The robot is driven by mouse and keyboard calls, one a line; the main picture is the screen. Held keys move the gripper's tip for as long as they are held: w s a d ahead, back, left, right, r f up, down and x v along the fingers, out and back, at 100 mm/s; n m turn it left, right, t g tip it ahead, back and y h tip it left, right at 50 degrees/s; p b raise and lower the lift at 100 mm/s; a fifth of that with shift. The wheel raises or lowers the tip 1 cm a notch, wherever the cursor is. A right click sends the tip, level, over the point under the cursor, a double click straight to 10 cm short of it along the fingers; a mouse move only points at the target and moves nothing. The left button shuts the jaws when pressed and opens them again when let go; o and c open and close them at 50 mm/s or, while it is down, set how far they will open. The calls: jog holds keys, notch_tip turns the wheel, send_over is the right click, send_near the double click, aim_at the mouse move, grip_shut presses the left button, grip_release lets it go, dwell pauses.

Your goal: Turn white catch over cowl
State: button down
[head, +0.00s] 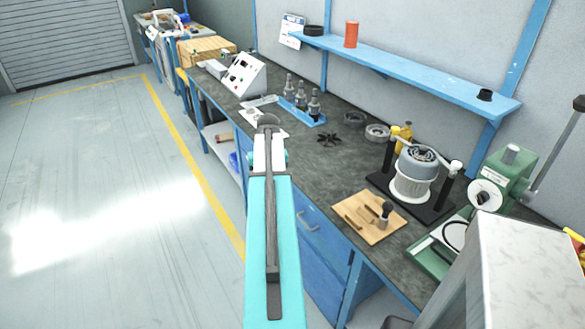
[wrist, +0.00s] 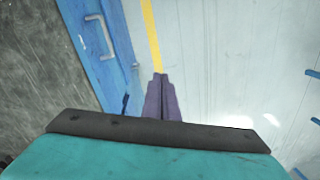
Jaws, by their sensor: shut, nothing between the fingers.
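The blower unit, with a grey ribbed cowl (head: 417,163) over a white lower body, stands upright between two dark posts on a black base at the right of the bench. A small white catch (head: 455,166) sits at the top of the right post, beside the cowl; its exact turn is too small to tell. My gripper (wrist: 160,78) is shut and empty in the wrist view, over the floor beside the bench front. It is well away from the blower, which is outside the wrist view.
A wooden board (head: 369,217) with tools lies in front of the blower. A green press (head: 500,178) stands close at its right. Loose rings and a black fan wheel (head: 329,139) lie to its left. A blue shelf (head: 420,72) hangs above the bench (head: 313,169). Floor at left is clear.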

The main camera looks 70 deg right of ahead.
jog(key=w+a+f+n+g+y, duration=0.1)
jog(key=w+a+f+n, duration=0.1)
jog(key=w+a+f, duration=0.5)
jog(key=w+a+f+n+g, duration=0.1)
jog(key=a+f, duration=0.4)
jog(key=a, duration=0.5)
jog(key=w+a+f+n+g+y, duration=0.15)
jog(key=w+a+f, duration=0.3)
jog(key=a, duration=0.45)
jog(key=s+a+f+n+g, duration=0.1)
jog(key=s+a+f+n, duration=0.1)
jog(key=a+f, duration=0.45)
jog(key=s+a+f+n, duration=0.1)
jog(key=a+f, duration=0.3)
jog(key=a, duration=0.6)
jog(key=s+a+f+n+g+h, duration=0.1)
jog(key=s+a+f, duration=0.4)
jog(key=s+a, duration=0.2)
jog(key=s+a+f+n+h, duration=0.2)
jog(key=s+a+f, duration=0.3)
jog(key=s, duration=0.5)
jog(key=shift+a+f+g, duration=0.15)
jog(key=shift+a+g, duration=0.2)
jog(key=shift+a, duration=1)
